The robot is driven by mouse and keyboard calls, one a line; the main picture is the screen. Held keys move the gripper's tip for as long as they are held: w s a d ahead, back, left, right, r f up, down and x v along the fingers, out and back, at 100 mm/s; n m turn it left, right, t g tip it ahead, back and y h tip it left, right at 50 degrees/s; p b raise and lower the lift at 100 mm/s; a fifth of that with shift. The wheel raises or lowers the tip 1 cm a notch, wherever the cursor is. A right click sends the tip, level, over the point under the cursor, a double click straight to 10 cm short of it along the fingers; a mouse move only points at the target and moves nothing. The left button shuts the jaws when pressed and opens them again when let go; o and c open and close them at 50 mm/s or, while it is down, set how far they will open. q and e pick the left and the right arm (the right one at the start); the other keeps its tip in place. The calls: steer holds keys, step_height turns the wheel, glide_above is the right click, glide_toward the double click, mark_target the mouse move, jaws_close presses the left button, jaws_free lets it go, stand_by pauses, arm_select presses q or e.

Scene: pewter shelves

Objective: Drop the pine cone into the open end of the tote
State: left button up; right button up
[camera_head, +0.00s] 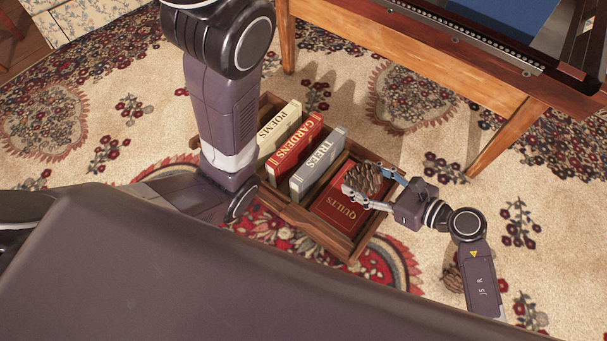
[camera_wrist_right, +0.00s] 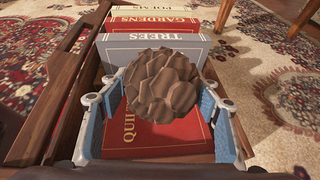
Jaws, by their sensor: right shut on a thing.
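The brown pine cone (camera_head: 368,180) is held in my right gripper (camera_head: 363,184), which is shut on it. The cone is also large in the middle of the right wrist view (camera_wrist_right: 164,87). Gripper and cone are over the right-hand end of the wooden tote (camera_head: 318,232). A red book marked QUILTS (camera_head: 338,208) lies flat in that end, below the cone, which hides part of it. How high the cone is above the book is hard to tell. My left gripper is not seen.
Books marked TREES (camera_head: 318,162), GARDENS (camera_head: 296,148) and POEMS (camera_head: 280,130) stand in the tote's other part. A wooden table (camera_head: 400,50) is behind, to the right. The patterned rug (camera_head: 415,100) is mostly clear. My own body covers the lower left.

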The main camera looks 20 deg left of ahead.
steer(key=o, duration=1.2)
steer(key=shift+s+d+r, duration=0.1)
steer(key=shift+s+d, duration=0.1)
steer(key=shift+d, duration=0.3)
steer(key=v, duration=1.1)
